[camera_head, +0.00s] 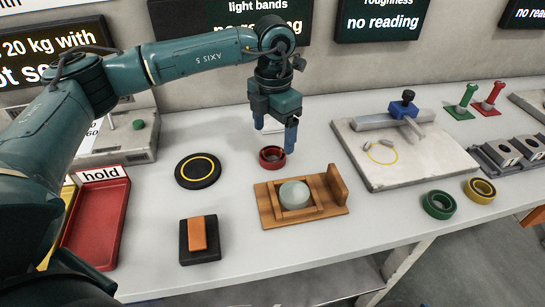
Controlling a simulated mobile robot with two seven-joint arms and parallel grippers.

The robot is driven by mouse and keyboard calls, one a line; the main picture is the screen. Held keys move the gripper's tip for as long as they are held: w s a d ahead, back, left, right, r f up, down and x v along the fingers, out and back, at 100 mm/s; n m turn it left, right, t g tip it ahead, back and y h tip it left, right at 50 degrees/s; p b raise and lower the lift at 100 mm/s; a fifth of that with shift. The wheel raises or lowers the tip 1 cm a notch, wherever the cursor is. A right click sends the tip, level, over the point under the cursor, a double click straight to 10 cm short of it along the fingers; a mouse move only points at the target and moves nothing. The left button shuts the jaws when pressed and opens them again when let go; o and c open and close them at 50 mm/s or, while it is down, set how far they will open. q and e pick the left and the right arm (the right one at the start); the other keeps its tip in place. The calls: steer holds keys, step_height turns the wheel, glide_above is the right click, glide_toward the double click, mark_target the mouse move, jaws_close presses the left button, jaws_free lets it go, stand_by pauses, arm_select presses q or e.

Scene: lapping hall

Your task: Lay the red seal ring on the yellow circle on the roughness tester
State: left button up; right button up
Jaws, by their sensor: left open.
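The red seal ring (265,164) lies on the white table left of centre. My left gripper (275,135) hangs above it, pointing down. Its two fingers are apart with nothing between them, and they appear to be above the ring, not around it. The roughness tester (410,165) is a pale stone plate with a grey beam and a blue head, right of the ring. The yellow circle (396,157) is drawn on the plate in front of the beam, with a small pale piece at its left edge. My right gripper is out of view.
A wooden fixture (334,210) with a pale round disc stands just in front of the red ring. A black disc (198,182) with a yellow line lies left of it. Green (427,208) and yellow (470,194) rings lie near the tester. A red tray (97,225) marked "hold" is at left.

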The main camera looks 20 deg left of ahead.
mark_target(274, 147)
arm_select(q)
steer(key=f, duration=0.5)
steer(key=shift+w+f, duration=0.2)
steer(key=shift+f, duration=0.2)
steer(key=shift+r, duration=0.1)
steer(key=c, duration=1.2)
